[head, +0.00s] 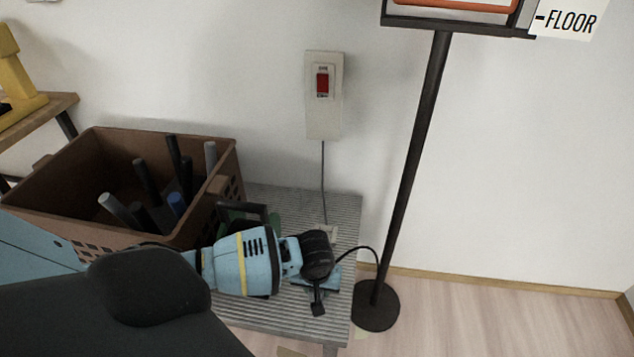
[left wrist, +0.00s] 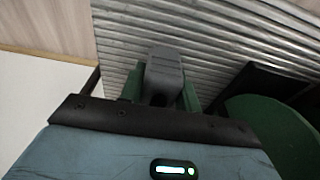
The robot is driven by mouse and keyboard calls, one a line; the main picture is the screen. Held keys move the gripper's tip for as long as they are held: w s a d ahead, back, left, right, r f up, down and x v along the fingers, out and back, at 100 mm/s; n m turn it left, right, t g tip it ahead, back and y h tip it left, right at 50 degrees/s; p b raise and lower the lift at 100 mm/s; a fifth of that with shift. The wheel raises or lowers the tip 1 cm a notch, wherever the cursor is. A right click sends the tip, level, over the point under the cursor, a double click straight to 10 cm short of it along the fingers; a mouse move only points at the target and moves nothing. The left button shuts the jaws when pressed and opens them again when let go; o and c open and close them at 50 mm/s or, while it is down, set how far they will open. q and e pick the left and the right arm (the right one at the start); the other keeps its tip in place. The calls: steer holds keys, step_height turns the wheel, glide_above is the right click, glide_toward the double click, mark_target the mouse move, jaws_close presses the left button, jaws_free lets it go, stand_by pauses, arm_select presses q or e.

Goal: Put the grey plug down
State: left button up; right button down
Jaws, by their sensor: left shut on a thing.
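My left gripper (head: 318,302) points down over the right part of a ribbed grey metal bench (head: 342,208). In the left wrist view, a dark grey block, which I take as the grey plug (left wrist: 164,75), sits at the jaws with dark green pieces on both sides. The left gripper is shut on it. The ribbed bench (left wrist: 215,40) lies beneath it; I cannot tell whether the plug touches it. In the head view the plug is hidden by the hand. My right gripper is not in view.
A brown crate (head: 60,212) with several rods stands left on the bench. A switch box (head: 338,118) with a red switch hangs on the wall, its cord dropping to the bench. A black stand (head: 376,305) is right of the bench. A green round thing (left wrist: 268,130) is near the hand.

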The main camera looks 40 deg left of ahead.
arm_select(q)
steer(key=shift+f, duration=0.15)
steer(key=o, duration=1.1)
steer(key=shift+c, duration=0.2)
steer(key=r+p, duration=0.1)
steer(key=r, duration=0.2)
steer(key=s+r+p, duration=0.1)
steer(key=r, duration=0.3)
steer(key=r+p, duration=0.1)
steer(key=r, duration=0.2)
steer(key=shift+s+d+r+p, duration=0.2)
steer(key=shift+d+r+p, duration=0.1)
steer(key=shift+d+r, duration=0.1)
steer(key=shift+s+r, duration=0.1)
steer(key=shift+r, duration=0.6)
steer(key=shift+d+f, duration=0.1)
